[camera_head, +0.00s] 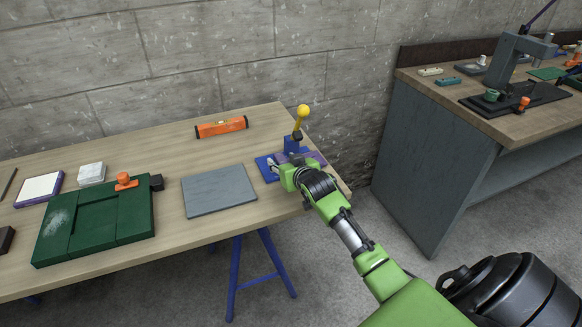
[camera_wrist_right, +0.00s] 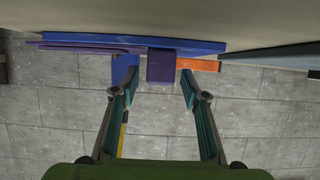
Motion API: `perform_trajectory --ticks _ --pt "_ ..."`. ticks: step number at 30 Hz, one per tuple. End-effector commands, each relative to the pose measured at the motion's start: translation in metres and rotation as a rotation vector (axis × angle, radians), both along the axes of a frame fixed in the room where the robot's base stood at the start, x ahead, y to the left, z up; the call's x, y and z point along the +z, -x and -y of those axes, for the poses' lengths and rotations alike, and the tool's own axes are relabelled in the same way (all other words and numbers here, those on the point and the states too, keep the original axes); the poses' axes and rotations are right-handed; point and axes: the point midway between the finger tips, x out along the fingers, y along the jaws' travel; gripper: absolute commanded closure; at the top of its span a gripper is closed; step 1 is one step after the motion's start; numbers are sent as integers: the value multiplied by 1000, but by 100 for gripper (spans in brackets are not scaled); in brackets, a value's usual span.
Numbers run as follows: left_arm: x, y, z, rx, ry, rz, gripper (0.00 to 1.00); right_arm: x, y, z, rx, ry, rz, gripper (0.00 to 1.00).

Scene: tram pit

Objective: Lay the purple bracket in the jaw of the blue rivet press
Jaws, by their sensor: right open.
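The blue rivet press (camera_head: 292,145) stands at the right end of the near workbench, with a yellow ball handle on top. Purple shows on its blue base right of the post, and I take it for the purple bracket (camera_head: 315,158). My right gripper (camera_head: 285,168) is at the press and hides part of it. In the right wrist view the press base (camera_wrist_right: 195,46) runs along the top. My right gripper (camera_wrist_right: 159,80) is open there, with an upright purple block (camera_wrist_right: 161,65) between its fingertips and gaps on both sides. My left gripper is out of view.
A grey plate (camera_head: 219,190) lies left of the press, beside a green fixture (camera_head: 95,225) with an orange knob. An orange level (camera_head: 221,127) lies near the wall. A second bench (camera_head: 440,150) stands to the right across a gap.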

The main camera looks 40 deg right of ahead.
Motion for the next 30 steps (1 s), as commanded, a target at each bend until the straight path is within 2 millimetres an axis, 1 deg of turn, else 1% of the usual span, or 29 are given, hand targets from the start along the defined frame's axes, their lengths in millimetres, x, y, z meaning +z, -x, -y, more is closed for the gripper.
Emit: perform_trajectory --ticks 1,9,16,22,30 --pt "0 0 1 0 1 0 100 3 8 -2 0 1 0 59" --pt "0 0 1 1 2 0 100 21 50 -12 1 2 0 59" --pt "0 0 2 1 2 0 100 34 80 -19 0 1 1 59" --pt "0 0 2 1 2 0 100 39 91 -22 0 0 1 59" --pt "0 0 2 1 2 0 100 40 92 -22 0 0 1 59"
